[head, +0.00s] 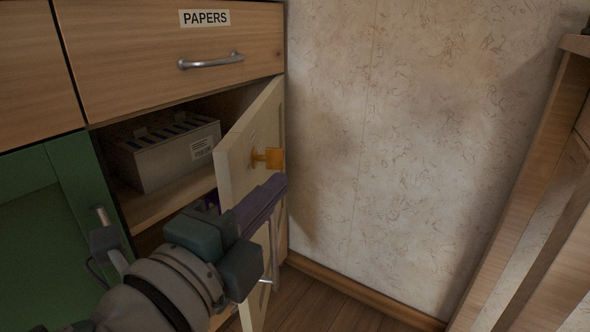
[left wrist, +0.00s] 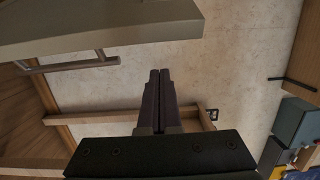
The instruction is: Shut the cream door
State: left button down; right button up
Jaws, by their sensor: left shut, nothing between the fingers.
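The cream door (head: 236,155) stands open in the head view, swung out from the right side of the cabinet's lower opening. An orange knob (head: 272,158) sticks out from its face. My left gripper (head: 277,186) is shut and empty, with its purple fingers just below the knob and overlapping the door in the picture. I cannot tell whether they touch it. The arm and gripper hide much of the lower door. In the left wrist view, the closed fingers (left wrist: 159,88) point at the pale wall, and a pale slab (left wrist: 110,32) crosses the top, possibly the door.
A grey box (head: 168,155) sits on the shelf inside the opening. Above is a closed drawer (head: 130,50) labelled PAPERS, with a metal handle (head: 211,60). A green door (head: 45,220) is at left. The patterned wall (head: 410,140) is behind; wooden furniture (head: 535,200) stands at right.

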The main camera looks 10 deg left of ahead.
aim_at(234, 196)
pick_arm(q)
jog(key=a, duration=0.2)
jog(key=s+a, duration=0.1)
jog(key=shift+a+f, duration=0.1)
jog(key=shift+a, duration=0.25)
jog(key=shift+w, duration=0.1)
